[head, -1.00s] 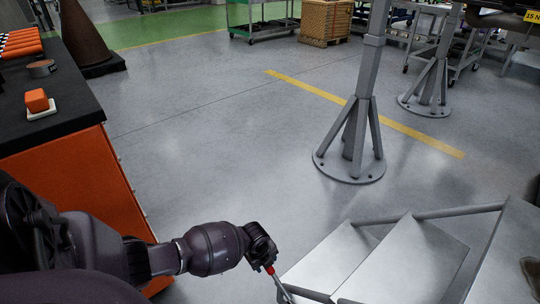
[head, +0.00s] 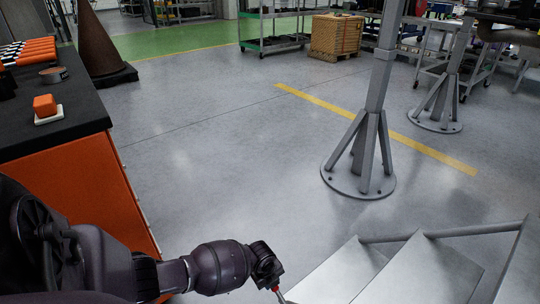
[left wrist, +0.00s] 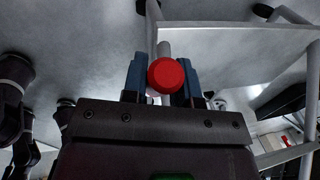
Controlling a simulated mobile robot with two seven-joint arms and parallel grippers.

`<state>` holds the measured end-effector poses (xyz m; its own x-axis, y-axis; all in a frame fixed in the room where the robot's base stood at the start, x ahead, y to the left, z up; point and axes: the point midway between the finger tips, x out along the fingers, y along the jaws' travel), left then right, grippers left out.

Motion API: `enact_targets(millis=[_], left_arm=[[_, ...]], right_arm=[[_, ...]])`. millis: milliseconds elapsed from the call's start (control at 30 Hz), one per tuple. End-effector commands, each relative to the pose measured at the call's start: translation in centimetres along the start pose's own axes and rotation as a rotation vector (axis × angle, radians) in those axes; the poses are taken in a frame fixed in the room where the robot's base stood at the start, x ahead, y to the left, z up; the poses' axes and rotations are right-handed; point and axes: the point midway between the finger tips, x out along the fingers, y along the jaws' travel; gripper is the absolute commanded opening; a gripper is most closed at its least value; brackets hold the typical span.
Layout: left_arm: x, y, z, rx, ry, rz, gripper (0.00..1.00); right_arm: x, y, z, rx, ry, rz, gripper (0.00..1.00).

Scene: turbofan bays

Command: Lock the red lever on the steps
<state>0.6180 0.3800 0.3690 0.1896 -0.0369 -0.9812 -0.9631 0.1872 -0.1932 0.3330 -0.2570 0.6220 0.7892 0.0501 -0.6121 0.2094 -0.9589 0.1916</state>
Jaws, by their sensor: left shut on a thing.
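The red lever end (left wrist: 166,75) shows as a round red knob between the two blue-padded fingers of my left gripper (left wrist: 164,80) in the left wrist view. The fingers are shut on it from both sides. In the head view my left gripper (head: 272,280) is at the bottom middle, with the red lever (head: 277,289) just below it. The grey metal steps (head: 420,272) lie to the right of the gripper. The lever's lower part is cut off at the picture's bottom edge. My right gripper is in neither view.
A black-topped orange cabinet (head: 85,190) stands at the left, with an orange block (head: 44,105) on it. A grey support stand (head: 358,185) is on the floor beyond the steps. The floor between them is clear.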

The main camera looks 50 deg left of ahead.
Motion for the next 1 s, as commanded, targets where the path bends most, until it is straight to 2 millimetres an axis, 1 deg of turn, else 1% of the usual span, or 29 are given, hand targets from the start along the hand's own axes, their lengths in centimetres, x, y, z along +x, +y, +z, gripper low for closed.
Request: enact_targets(millis=[267,367,567,767,1000], left_arm=[[-0.3,-0.1,-0.1,0.004,-0.011,-0.001,0.00],[-0.7,-0.4,-0.2,0.007,-0.033,-0.001,0.00],[-2.2,-1.2,-0.9,0.028,-0.127,0.002,0.00],[-4.0,-1.9,-2.4,0.057,-0.277,0.016,0.00],[-5.5,-2.3,-5.0,0.099,-0.492,0.045,0.00]], right_arm=[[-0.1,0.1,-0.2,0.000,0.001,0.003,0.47],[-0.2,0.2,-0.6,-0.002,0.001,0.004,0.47],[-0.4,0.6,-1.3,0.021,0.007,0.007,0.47],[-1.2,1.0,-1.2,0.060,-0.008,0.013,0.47],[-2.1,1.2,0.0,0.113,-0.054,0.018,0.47]])
